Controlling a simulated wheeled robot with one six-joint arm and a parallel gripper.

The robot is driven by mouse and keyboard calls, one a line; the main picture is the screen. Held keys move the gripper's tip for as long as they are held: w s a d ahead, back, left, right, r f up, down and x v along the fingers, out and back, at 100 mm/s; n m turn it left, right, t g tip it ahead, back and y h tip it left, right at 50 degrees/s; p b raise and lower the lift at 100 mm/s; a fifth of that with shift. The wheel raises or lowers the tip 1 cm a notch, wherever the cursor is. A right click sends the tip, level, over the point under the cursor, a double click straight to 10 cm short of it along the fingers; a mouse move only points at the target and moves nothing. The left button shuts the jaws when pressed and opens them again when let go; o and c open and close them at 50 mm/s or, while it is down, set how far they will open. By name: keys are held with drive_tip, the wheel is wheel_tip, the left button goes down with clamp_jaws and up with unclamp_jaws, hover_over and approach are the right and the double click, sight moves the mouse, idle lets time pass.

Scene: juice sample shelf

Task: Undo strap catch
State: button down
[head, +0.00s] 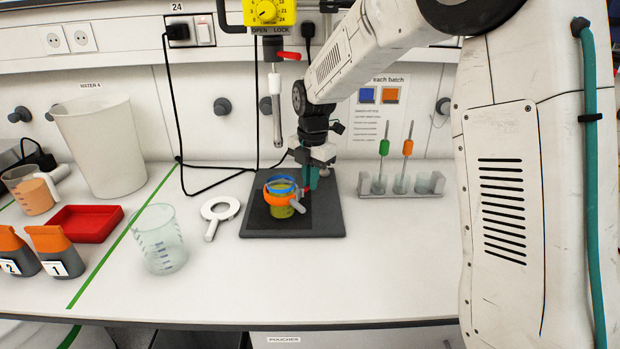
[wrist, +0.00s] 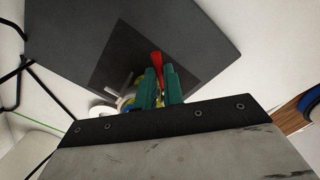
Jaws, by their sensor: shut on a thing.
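A jar with yellow-green contents (head: 283,211) stands on a dark stirrer plate (head: 262,226). An orange strap (head: 278,199) goes around the jar, with a blue ring (head: 281,183) near its top. My gripper (head: 309,180) points down at the jar's right side. In the wrist view, the teal fingers of my gripper (wrist: 161,78) are shut on a slim red catch lever (wrist: 157,61), which sticks out past the fingertips. The jar (wrist: 127,103) is mostly hidden behind the fingers there. I cannot tell whether the catch is open or closed.
A glass probe on a stand (head: 276,110) hangs close to the left of my arm. A white ring-shaped tool (head: 220,209) and an empty beaker (head: 158,240) are to the left. A rack (head: 401,188) with stirring rods stands to the right. The front bench is clear.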

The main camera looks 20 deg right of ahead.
drive_tip(key=m, duration=0.2)
drive_tip(key=s+m, duration=0.1)
drive_tip(key=m, duration=0.1)
drive_tip(key=shift+d, duration=0.15)
drive_tip(key=c, duration=1.5)
unclamp_jaws()
drive_tip(key=r, duration=0.8)
drive_tip(key=shift+s, duration=0.2)
drive_tip(key=shift+m, duration=0.3)
